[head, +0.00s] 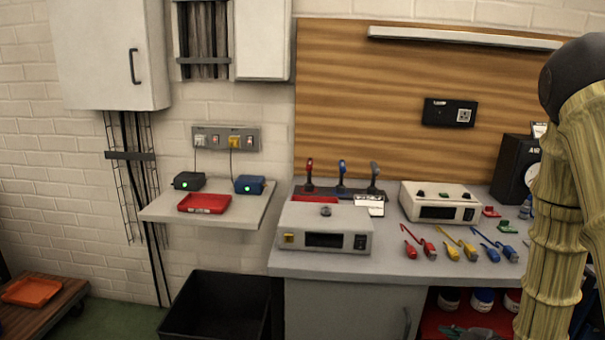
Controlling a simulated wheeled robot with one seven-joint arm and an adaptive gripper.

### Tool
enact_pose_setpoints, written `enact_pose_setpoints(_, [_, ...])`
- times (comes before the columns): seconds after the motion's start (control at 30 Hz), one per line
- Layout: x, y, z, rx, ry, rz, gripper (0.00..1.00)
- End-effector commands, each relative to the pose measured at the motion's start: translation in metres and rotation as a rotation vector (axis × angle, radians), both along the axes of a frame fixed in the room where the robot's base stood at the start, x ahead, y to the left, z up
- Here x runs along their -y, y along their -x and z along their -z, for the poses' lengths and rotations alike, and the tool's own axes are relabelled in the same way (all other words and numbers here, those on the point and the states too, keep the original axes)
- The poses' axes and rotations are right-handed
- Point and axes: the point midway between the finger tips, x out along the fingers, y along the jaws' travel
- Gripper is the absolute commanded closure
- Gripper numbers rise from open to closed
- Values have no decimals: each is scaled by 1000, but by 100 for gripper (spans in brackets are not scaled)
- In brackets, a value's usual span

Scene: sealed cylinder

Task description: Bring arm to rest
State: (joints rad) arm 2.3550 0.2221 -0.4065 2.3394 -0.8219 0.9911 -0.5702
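My arm (561,200) stands at the right edge of the head view, upright, with a tan, bamboo-like surface and a dark rounded joint (574,75) at its top. It hides part of the right end of the workbench. My gripper does not show in this view, so whether it is open or holds anything cannot be seen.
A grey workbench (400,268) carries two white instrument boxes, coloured plugs and a black speaker (512,168) close to my arm. A wall shelf (160,212) holds a red tray (205,203). A black bin (215,310) stands below. An orange tray (31,291) lies at the lower left.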

Motion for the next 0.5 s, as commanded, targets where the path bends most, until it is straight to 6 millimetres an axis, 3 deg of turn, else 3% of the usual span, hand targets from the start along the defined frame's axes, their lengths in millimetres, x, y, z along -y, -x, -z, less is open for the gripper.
enact_pose_setpoints(0.17, [-8, 33, 48, -169, -95, 166, 68])
enact_pose_setpoints(0.37, [-55, 81, 88, -352, -143, 353, 68])
enact_pose_setpoints(0.5, [-92, 127, 112, -479, -155, 492, 68])
